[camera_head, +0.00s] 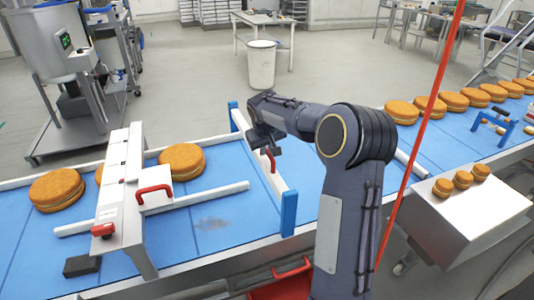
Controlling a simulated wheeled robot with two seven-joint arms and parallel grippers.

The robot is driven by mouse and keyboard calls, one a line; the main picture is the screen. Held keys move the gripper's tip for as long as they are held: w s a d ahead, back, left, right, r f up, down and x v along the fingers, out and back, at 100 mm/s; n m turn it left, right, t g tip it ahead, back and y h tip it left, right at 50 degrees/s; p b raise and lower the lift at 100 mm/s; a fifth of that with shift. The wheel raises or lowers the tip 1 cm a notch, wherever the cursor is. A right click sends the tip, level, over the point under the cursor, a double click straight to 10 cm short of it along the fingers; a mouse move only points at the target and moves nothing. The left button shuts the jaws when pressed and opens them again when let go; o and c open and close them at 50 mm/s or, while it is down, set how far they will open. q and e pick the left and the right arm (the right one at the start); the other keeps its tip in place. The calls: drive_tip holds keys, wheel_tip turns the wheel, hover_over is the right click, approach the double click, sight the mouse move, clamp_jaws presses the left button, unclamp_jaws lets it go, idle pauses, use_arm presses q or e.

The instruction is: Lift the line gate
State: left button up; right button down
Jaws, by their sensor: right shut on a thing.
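The line gate (279,184) is a white bar across the blue conveyor, between a blue end post at the far side and another at the near side. A red handle (270,161) shows on the gate. My right gripper (268,146) reaches in from the right over the middle of the gate and is shut at this handle. Its fingers are partly hidden by the wrist, so the grip itself is hard to see. I cannot tell whether the gate stands clear of the belt. My left gripper is not in view.
Filled rounds (182,161) lie on the belt left of the gate, by a white frame (119,185) with red handles. More rounds (402,112) line the belt at right. A steel box (470,212) carries small rounds. A red cord (421,130) hangs at right.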

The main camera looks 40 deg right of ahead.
drive_tip(key=c, duration=1.4)
unclamp_jaws()
drive_tip(key=shift+f, duration=0.1)
drive_tip(key=b+v, duration=0.1)
drive_tip(key=v, duration=0.7)
drive_tip(key=shift+b, duration=0.4)
drive_tip(key=shift+w, duration=0.1)
